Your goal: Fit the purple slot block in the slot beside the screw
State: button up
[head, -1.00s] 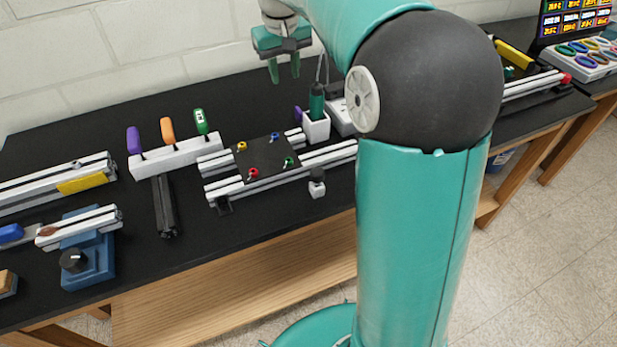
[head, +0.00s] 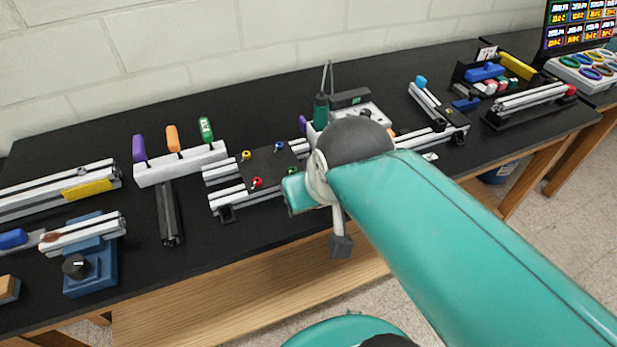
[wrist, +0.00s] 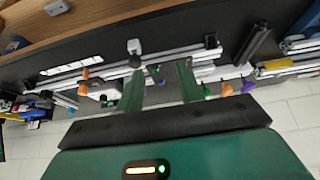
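A small purple piece (head: 303,124) shows in the head view at the back of the bench, partly hidden; I cannot tell if it is the slot block. The black plate (head: 266,166) lies across slotted rails (head: 228,199) and carries a yellow screw (head: 246,155), a blue one (head: 279,146), a red one (head: 257,183) and a green one (head: 293,170). In the wrist view my gripper (wrist: 160,68) is open and empty, its fingers apart above the rails. My arm hides its fingers in the head view. Which slot is meant is unclear.
Purple (head: 139,147), orange (head: 173,137) and green (head: 205,128) handles stand in a white rack. A dark bar (head: 169,214) lies in front. A blue fixture (head: 92,267) is at left. A small white block with a black top (wrist: 134,46) stands near the bench's front.

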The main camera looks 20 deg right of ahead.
jog(key=w+d+r+g, duration=0.2)
jog(key=w+r, duration=0.4)
jog(key=w, duration=0.5)
jog(key=g, duration=0.4)
send_over(303, 119)
notch_tip(303, 119, down, 10)
notch_tip(303, 119, down, 8)
jog(key=shift+w+d, duration=0.1)
jog(key=shift+d, duration=0.05)
jog(key=f, duration=0.5)
jog(key=shift+s, duration=0.2)
grip_shut()
